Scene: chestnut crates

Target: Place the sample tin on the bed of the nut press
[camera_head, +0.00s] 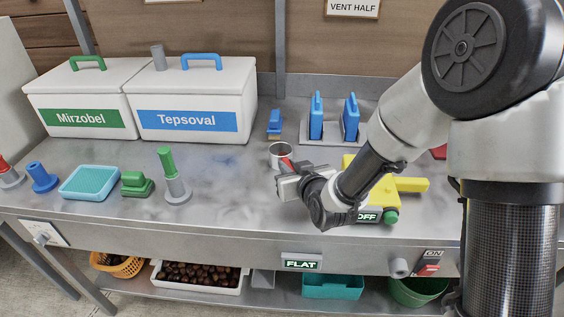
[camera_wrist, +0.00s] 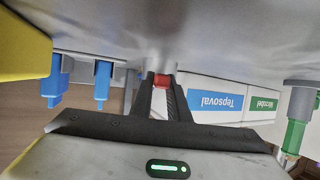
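The sample tin (camera_head: 281,150) is a small pale metal cup with a dark open top, near the middle of the bench. It also shows in the wrist view (camera_wrist: 162,55), just beyond my fingertips. My gripper (camera_head: 291,169) comes in from the right, low over the bench. In the wrist view its two dark fingers (camera_wrist: 162,84) lie close on either side of a red piece that looks like the tin's handle. The nut press (camera_head: 388,195) looks to be the yellow machine with a side lever and an OFF label. My arm hides much of it, including its bed.
Two white boxes, Mirzobel (camera_head: 75,95) and Tepsoval (camera_head: 190,100), stand at the back left. A green-handled tool (camera_head: 172,180) stands left of my gripper. Bare bench lies between them.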

